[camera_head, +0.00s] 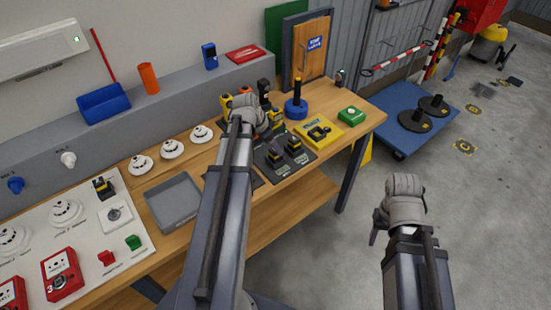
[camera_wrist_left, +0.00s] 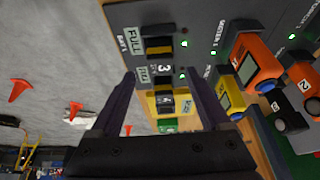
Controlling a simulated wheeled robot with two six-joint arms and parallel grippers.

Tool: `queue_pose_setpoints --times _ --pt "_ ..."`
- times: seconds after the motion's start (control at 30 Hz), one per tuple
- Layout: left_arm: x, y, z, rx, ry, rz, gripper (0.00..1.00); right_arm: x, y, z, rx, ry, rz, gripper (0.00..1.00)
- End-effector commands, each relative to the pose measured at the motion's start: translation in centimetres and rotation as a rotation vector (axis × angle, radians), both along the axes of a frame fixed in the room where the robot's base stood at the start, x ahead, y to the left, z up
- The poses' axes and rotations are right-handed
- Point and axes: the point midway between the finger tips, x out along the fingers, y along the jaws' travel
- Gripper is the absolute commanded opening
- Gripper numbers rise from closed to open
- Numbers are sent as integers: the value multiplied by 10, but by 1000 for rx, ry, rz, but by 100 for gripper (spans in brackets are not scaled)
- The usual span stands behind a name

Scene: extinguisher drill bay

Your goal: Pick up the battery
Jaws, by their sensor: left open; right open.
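Black-and-yellow batteries sit on a dark charging plate (camera_head: 268,172) on the workbench. Contact with a battery cannot be seen. My right gripper (camera_head: 378,222) is open and empty over the floor, right of the bench.
Beside the plate are an orange meter (camera_wrist_left: 259,66), a yellow meter (camera_wrist_left: 228,97), a yellow box (camera_head: 319,133) and a green box (camera_head: 350,115). A blue post base (camera_head: 296,110) stands behind. A grey tray (camera_head: 174,203) lies left of my left arm.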

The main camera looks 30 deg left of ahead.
Motion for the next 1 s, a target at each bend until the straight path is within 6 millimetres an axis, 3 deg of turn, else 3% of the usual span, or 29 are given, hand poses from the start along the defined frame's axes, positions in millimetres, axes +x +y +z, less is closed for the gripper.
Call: queue_pose_setpoints --times 0.47,0.77,1.0 --pt "16 -5 -47 1 0 -2 80 0 0 -47 0 0 -1 50" --pt "17 -6 -48 0 0 0 80 0 0 -47 0 0 -1 50" --pt "17 -6 -47 0 0 0 54 0 0 -47 0 0 0 50"
